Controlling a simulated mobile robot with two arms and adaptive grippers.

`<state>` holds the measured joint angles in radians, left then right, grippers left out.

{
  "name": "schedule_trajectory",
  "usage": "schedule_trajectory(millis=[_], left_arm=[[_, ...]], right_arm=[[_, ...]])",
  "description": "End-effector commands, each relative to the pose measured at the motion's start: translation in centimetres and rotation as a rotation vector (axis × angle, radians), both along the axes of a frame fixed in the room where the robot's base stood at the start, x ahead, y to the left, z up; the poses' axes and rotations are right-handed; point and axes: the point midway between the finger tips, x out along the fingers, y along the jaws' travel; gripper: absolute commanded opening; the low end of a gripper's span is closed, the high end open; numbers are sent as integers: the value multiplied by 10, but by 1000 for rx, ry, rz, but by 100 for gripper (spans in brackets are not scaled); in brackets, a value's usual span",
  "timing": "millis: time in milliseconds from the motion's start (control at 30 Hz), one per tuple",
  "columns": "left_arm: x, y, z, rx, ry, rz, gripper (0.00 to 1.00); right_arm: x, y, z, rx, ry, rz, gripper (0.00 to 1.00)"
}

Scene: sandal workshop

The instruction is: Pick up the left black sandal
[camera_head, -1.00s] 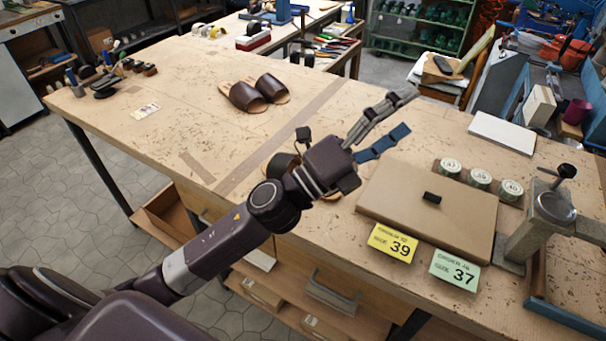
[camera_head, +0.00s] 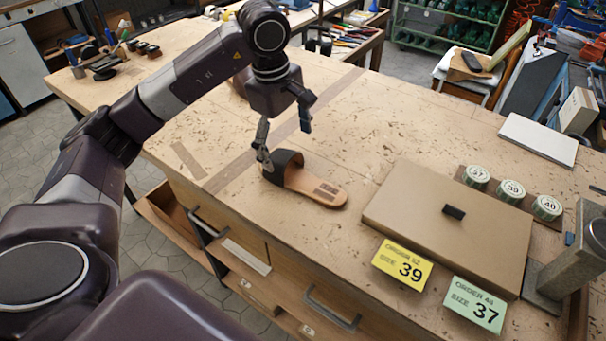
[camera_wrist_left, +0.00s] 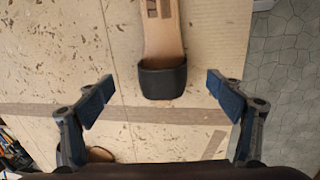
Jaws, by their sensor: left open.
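A single sandal with a black strap and tan sole (camera_head: 318,188) lies on the workbench, its strap end toward my left gripper and its heel to the right. My left gripper (camera_head: 285,147) is open and empty, above the bench at the strap end. In the left wrist view the sandal (camera_wrist_left: 163,82) lies ahead of the gap between the two spread fingers (camera_wrist_left: 161,84), apart from both. No second black sandal shows. My right gripper is not in view.
A cardboard-coloured box lid (camera_head: 415,205) lies right of the sandal, with a yellow size 39 card (camera_head: 402,265) and a green size 37 card (camera_head: 474,303) in front. Round numbered tins (camera_head: 513,190) stand beyond. The brown sandals are mostly hidden behind my arm.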

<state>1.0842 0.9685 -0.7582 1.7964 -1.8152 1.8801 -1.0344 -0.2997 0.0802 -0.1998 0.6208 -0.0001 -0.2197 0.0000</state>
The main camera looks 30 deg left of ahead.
Motion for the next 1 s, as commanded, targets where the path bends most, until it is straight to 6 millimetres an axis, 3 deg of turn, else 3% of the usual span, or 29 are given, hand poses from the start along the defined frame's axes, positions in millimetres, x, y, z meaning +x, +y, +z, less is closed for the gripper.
schedule_trajectory(millis=[133,700,933,1000], left_arm=[[-2,11,-6,35,12,7,86],[5,-2,-73,30,11,7,86],[6,-2,-76,28,8,6,86],[6,-2,-76,28,8,6,80]], right_arm=[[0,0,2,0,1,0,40],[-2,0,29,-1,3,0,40],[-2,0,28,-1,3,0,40],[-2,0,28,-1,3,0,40]])
